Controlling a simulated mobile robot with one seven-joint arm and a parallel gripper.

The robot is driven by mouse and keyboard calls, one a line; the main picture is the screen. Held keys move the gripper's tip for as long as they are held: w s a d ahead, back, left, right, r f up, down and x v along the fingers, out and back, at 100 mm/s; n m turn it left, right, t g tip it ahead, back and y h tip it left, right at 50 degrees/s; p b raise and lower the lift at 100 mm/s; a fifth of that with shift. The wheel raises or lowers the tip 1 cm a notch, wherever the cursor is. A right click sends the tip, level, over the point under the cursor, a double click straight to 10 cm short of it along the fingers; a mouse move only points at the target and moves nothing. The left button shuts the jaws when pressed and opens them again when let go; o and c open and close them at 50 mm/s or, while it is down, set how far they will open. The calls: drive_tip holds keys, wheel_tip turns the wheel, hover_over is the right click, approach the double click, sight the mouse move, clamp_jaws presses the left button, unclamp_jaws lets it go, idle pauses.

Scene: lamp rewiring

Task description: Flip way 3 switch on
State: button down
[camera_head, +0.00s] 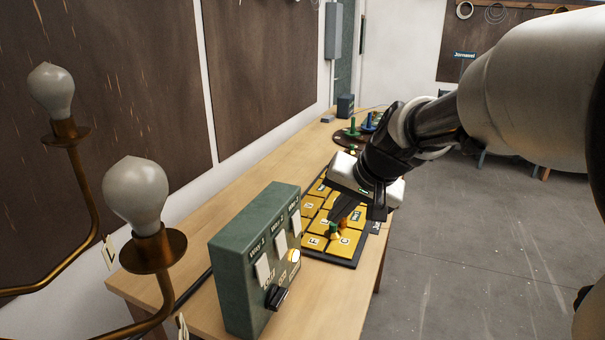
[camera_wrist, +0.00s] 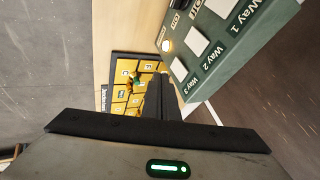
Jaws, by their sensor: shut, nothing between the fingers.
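The green switch box (camera_head: 235,285) stands on the bench in the head view, with white rockers labelled Way 1, Way 2 and Way 3. The Way 3 rocker (camera_head: 296,222) is the farthest along the face; it also shows in the wrist view (camera_wrist: 177,68), nearest my fingers. I cannot tell which way it is tipped. My gripper (camera_head: 336,220) is shut and empty, to the right of the box and above the yellow tray. In the wrist view its dark fingertips (camera_wrist: 160,78) point down beside the Way 3 end; a gap shows in the head view.
A black knob (camera_head: 276,297) and a lit round lamp (camera_head: 294,256) sit on the box face. The yellow compartment tray (camera_head: 314,243) holds small parts. A brass lamp with bulbs (camera_head: 136,196) stands at left. Bare wood (camera_head: 240,194) lies behind the box.

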sight(296, 224)
drive_tip(key=shift+w+d+f+m, duration=0.15)
drive_tip(key=shift+w+f, duration=0.05)
drive_tip(key=shift+w, duration=0.2)
drive_tip(key=shift+w+d+f+m, duration=0.1)
drive_tip(key=shift+w+f+m, duration=0.1)
drive_tip(key=shift+w, duration=0.15)
drive_tip(key=shift+f, duration=0.1)
drive_tip(key=w+a+f, duration=0.6)
drive_tip(key=f, duration=0.2)
drive_tip(key=shift+w+a+f, duration=0.2)
drive_tip(key=shift+w+f, duration=0.05)
drive_tip(key=shift+w, duration=0.05)
drive_tip(key=shift+w+a+f, duration=0.1)
drive_tip(key=shift+a+f, duration=0.1)
drive_tip(key=shift+a, duration=0.05)
drive_tip(key=shift+r, duration=0.1)
